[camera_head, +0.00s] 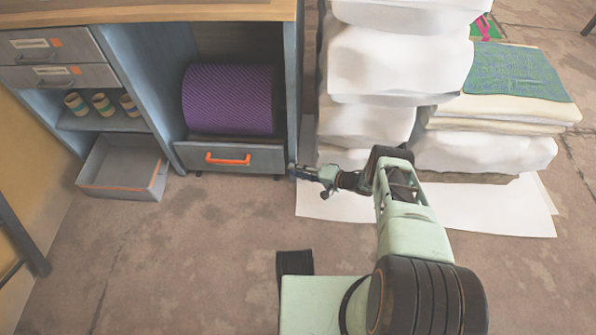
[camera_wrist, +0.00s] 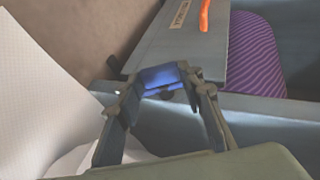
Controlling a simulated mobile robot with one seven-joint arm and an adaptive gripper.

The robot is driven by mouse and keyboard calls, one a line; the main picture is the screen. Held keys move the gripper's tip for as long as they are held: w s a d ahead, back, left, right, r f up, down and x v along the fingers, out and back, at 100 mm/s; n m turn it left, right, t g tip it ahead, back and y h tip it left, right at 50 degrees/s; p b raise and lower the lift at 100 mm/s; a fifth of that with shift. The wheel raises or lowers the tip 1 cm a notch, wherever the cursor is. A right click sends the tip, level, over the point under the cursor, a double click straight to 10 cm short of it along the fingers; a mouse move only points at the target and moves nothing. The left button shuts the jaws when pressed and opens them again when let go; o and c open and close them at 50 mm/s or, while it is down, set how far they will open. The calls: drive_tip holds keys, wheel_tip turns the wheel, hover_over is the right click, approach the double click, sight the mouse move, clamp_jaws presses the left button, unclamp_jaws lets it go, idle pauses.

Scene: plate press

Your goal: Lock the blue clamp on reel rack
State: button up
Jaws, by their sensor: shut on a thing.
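The blue clamp (camera_wrist: 162,77) shows between my fingertips in the wrist view, against the grey-blue side of the reel rack (camera_wrist: 262,103). My gripper (camera_wrist: 158,92) is shut on the clamp, with one finger at each side of it. In the head view my gripper (camera_head: 312,173) reaches left to the lower right front corner of the rack (camera_head: 292,75). The clamp is too small there to make out clearly. The rack holds a purple ribbed roll (camera_head: 228,98). How far the clamp is turned is not clear.
A grey drawer front with an orange handle (camera_head: 228,160) is below the roll. An open grey bin (camera_head: 125,168) stands on the floor at the left. White wrapped stacks (camera_head: 375,75) stand close to my arm on a white sheet (camera_head: 510,210). The front floor is largely clear.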

drive_tip(key=shift+s+a+f, duration=0.1)
idle(0.4)
drive_tip(key=o, duration=1.2)
drive_tip(key=shift+c, duration=0.2)
drive_tip(key=v, duration=1.2)
drive_tip(key=shift+f, duration=0.15)
drive_tip(key=shift+c, duration=0.3)
